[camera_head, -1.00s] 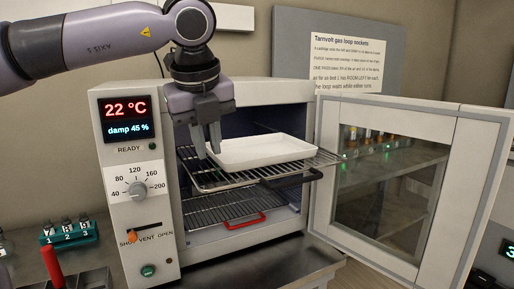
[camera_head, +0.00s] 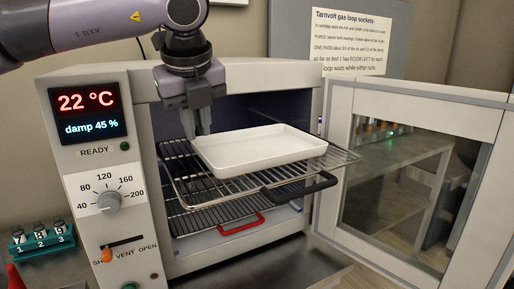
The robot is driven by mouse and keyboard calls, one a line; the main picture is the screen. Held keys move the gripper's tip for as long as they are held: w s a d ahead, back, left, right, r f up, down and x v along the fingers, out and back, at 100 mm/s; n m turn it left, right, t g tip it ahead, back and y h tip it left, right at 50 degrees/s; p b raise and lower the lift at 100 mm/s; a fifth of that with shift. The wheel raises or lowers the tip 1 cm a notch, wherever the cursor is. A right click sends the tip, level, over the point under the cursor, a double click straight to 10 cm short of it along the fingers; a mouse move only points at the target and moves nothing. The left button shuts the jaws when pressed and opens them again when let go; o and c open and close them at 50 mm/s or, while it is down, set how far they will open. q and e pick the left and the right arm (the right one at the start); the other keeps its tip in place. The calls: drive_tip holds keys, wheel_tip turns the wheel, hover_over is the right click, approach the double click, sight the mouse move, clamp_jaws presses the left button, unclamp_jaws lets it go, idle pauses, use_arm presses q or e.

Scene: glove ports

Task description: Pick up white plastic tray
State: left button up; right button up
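The white plastic tray (camera_head: 262,150) is a shallow, empty rectangular tray. It lies flat on the upper wire rack (camera_head: 345,160) of the open oven. My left gripper (camera_head: 203,130) points down at the tray's left rear corner, with its fingertips close to the rim. I cannot tell whether they touch the rim or how far apart they are. My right gripper is not in view.
A lower rack with a red handle (camera_head: 241,225) is under the upper rack, which has a black handle (camera_head: 300,188). The oven door (camera_head: 425,90) stands open on the right. The control panel (camera_head: 100,160) is on the left, with a rack of vials (camera_head: 42,240) beside it.

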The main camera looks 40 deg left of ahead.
sight(199, 150)
use_arm(q)
drive_tip(key=p+x, duration=0.1)
drive_tip(key=x, duration=0.4)
drive_tip(key=shift+s+f, duration=0.1)
drive_tip(key=shift+c, duration=0.3)
clamp_jaws()
